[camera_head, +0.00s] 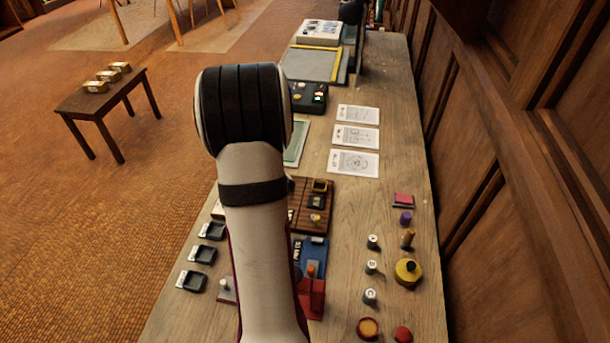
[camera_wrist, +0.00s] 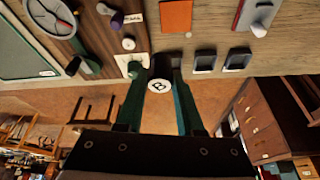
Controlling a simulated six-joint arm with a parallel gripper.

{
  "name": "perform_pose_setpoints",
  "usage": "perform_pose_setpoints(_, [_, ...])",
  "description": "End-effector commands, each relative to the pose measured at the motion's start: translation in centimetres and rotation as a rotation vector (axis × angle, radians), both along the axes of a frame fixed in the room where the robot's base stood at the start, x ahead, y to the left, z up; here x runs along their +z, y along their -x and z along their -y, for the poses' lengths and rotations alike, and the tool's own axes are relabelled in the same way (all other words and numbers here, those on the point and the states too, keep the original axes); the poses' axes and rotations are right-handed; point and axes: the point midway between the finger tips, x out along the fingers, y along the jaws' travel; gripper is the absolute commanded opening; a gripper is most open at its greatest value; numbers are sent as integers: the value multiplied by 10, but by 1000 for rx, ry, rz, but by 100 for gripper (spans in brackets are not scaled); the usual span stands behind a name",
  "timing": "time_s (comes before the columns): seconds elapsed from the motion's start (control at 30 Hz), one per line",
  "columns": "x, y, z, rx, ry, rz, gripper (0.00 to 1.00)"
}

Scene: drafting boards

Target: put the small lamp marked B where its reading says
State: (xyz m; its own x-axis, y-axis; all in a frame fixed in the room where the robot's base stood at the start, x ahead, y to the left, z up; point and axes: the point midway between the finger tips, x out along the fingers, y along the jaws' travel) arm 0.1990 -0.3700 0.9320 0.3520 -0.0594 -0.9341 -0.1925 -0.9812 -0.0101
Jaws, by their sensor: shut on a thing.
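The small lamp marked B (camera_wrist: 159,86) shows a round pale face with a black letter B in the wrist view. My gripper (camera_wrist: 160,84) is shut on it between its dark teal fingers. It is held in front of the bench edge, with the floor behind it. The head view does not show my gripper or this lamp; my arm covers that area. Black trays with white labels stand along the bench's left edge: a far one (camera_head: 213,230), a middle one (camera_head: 204,253) and a near one (camera_head: 191,281). Two trays show in the wrist view (camera_wrist: 203,61) (camera_wrist: 238,60). I see no reading clearly.
Several small marked pieces (camera_head: 371,267), a yellow round piece (camera_head: 408,271) and red ones stand at the bench's right. A brown board (camera_head: 310,222) and blue device (camera_head: 313,254) lie mid-bench. Three printed cards (camera_head: 354,138) lie farther back. A wooden wall borders the right.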

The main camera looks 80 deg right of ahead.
Motion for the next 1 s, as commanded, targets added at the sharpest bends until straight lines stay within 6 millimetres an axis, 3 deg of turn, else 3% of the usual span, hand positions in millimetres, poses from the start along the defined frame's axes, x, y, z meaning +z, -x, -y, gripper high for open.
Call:
perform_pose_setpoints(0.1, [-8, -41, -42, 229, 1, 11, 0])
perform_pose_setpoints(0.3, [-15, -71, -81, 432, 8, 26, 0])
perform_pose_setpoints(0.7, [-53, -73, -84, 450, 9, 28, 0])
perform_pose_setpoints(1.0, [-57, -72, -84, 450, 10, 28, 0])
